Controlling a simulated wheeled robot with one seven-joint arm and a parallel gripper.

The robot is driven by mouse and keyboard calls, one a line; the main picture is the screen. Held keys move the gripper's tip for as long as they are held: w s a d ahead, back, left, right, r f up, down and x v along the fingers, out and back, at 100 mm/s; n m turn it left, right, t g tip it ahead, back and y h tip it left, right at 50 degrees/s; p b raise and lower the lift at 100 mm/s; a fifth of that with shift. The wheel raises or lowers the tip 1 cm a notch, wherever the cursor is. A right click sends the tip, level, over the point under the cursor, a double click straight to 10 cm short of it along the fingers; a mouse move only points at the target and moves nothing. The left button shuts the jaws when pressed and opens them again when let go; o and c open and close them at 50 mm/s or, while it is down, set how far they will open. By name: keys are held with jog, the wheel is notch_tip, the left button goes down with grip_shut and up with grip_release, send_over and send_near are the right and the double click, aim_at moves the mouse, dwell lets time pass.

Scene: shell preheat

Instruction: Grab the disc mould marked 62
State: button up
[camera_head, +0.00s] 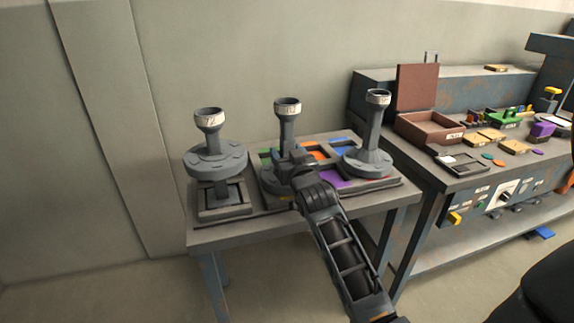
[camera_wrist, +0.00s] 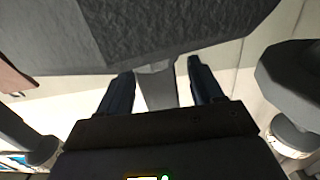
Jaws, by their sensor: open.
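Three grey disc moulds, each with a wide disc, an upright stem and a labelled cup top, stand on the small table: left mould (camera_head: 215,158), middle mould (camera_head: 287,120), right mould (camera_head: 372,135).
The small table (camera_head: 225,236) bears dark trays and coloured plates under the moulds. The left and right moulds flank my gripper closely. A workbench (camera_head: 440,178) on the right carries a brown open box (camera_head: 430,130) and small parts. A wall stands behind.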

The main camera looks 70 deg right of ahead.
jog(key=shift+d, duration=0.15)
jog(key=shift+r, duration=0.1)
grip_shut()
dwell(0.4)
